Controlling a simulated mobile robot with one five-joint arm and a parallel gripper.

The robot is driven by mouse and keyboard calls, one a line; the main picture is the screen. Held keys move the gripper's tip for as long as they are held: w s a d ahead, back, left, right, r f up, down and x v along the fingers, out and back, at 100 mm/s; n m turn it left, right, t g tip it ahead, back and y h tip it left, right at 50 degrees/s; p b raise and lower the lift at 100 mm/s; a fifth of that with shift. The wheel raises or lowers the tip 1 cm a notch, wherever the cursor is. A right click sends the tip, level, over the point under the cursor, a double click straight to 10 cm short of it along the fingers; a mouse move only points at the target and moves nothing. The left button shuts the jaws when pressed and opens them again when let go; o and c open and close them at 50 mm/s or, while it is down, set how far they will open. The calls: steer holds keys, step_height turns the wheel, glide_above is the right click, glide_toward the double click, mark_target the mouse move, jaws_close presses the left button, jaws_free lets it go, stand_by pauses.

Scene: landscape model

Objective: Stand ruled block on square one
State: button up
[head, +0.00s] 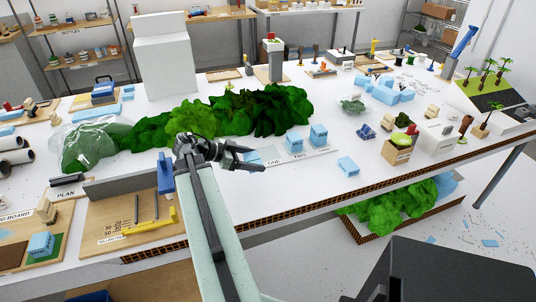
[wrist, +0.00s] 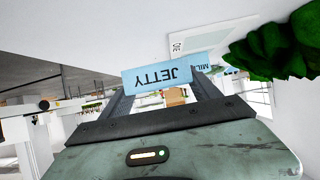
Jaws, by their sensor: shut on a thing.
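My gripper (head: 257,159) is shut on a light blue block, the jetty block (head: 252,156). In the wrist view the block (wrist: 165,72) is between my fingers (wrist: 160,92), its word JETTY upside down. I cannot make out ruled lines on it. The block is near the left end of a pale strip (head: 325,151) with squares marked One and Two; the word One (head: 273,161) shows just right of my fingers. I cannot tell whether it touches the strip. Blue blocks stand at square Two (head: 294,142) and farther right (head: 318,135).
Another blue block (head: 347,166) lies on the white table in front of the strip. Green foliage (head: 270,108) runs close behind my gripper, also at right in the wrist view (wrist: 275,48). The table's front edge (head: 290,205) is nearer me.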

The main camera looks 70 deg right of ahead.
steer(key=b, duration=0.1)
glide_above(269, 153)
steer(key=shift+w+d+f, duration=0.1)
steer(key=shift+d+f, duration=0.05)
steer(key=shift+f, duration=0.5)
step_height(269, 153, down, 4)
steer(key=b, duration=0.4)
steer(key=shift+r, duration=0.25)
steer(key=shift+f, duration=0.15)
steer(key=o, duration=1.3)
